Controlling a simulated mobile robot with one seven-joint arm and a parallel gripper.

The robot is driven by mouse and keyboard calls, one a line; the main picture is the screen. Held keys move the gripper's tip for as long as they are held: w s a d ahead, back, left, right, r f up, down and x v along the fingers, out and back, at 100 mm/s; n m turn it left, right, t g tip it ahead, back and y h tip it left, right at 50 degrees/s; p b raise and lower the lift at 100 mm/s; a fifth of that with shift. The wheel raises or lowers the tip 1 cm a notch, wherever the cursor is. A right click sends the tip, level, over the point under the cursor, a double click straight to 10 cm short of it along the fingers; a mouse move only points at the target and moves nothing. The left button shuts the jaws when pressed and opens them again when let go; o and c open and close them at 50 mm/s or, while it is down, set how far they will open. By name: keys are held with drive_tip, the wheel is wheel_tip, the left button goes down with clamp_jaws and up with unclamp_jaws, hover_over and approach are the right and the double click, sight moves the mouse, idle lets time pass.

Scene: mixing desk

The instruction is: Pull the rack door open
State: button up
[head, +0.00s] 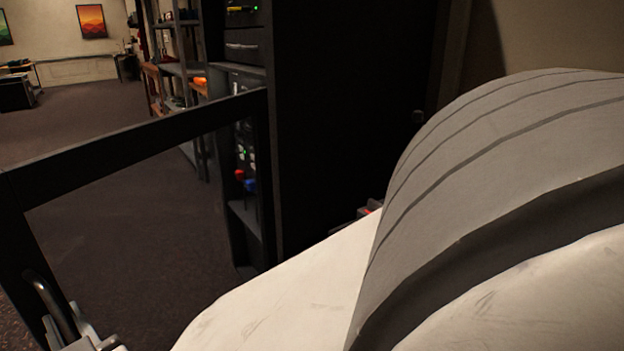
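The rack door (135,141) is a dark frame around a see-through pane. It stands swung out from the rack (330,120), reaching from the rack front toward the lower left. A dark upright handle (52,303) is on the door's free side at the bottom left. My gripper (82,338) shows only in part at the bottom edge, right by the handle. Its fingertips are mostly cut off, so I cannot tell whether it grips the handle.
Rack units with small lights and red and blue parts (246,181) show inside the rack. My pale arm fills the lower right and hides what lies behind it. Shelves (180,70) stand beyond the rack. Open carpeted floor (85,115) lies to the left.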

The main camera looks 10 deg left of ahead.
drive_tip(key=shift+o, duration=0.6)
drive_tip(key=shift+w+d+r, duration=0.1)
drive_tip(key=shift+w+d, duration=0.05)
drive_tip(key=shift+w, duration=0.2)
drive_tip(key=shift+s, duration=0.1)
drive_tip(key=shift+s, duration=0.2)
drive_tip(key=shift+s, duration=0.1)
